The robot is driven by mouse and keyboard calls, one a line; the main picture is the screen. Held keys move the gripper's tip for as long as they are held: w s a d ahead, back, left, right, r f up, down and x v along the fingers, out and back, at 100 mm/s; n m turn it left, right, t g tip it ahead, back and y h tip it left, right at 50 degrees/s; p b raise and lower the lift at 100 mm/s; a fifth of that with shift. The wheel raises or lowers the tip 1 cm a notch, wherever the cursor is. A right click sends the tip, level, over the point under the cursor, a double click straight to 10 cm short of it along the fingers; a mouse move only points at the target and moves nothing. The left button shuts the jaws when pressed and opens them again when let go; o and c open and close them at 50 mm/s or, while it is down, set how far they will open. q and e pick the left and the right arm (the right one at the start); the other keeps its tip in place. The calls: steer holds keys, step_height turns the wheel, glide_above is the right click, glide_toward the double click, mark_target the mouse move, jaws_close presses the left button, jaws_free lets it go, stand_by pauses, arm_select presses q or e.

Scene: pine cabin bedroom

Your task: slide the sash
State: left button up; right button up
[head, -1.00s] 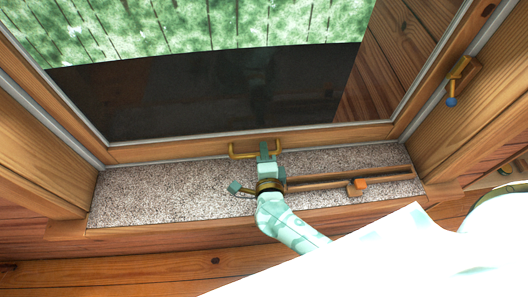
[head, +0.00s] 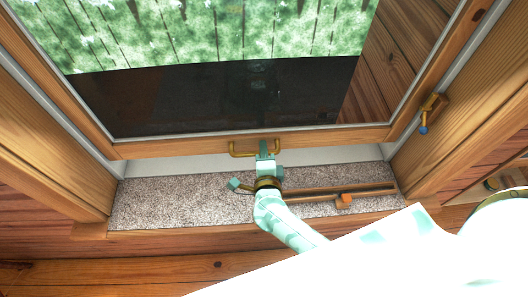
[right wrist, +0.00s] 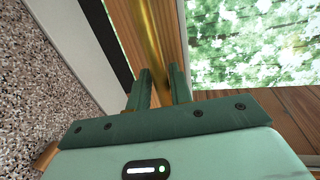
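The window sash (head: 330,138) is a wood-framed pane with a brass handle (head: 236,152) on its bottom rail. It stands a little raised, with a pale gap between its rail and the speckled stone sill (head: 150,205). My right gripper (head: 264,149) is at the middle of the handle, its pale green arm coming up from below right. In the right wrist view, the brass bar (right wrist: 149,30) runs down between the two green fingers (right wrist: 161,85), which are closed around it; the exact contact is partly hidden. My left gripper is not in view.
A wooden bar (head: 310,193) with an orange block (head: 344,200) lies on the sill, right of my wrist. A brass catch (head: 432,110) with a blue tip is on the right jamb. Wooden jambs flank the sash on both sides.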

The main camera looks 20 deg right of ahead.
steer(key=shift+o, duration=0.5)
steer(key=shift+f, duration=0.1)
steer(key=shift+s+a, duration=0.15)
steer(key=shift+s, duration=0.2)
steer(key=p+v, duration=0.5)
steer(key=v, duration=1)
steer(key=shift+s, duration=0.2)
steer(key=shift+a, duration=0.1)
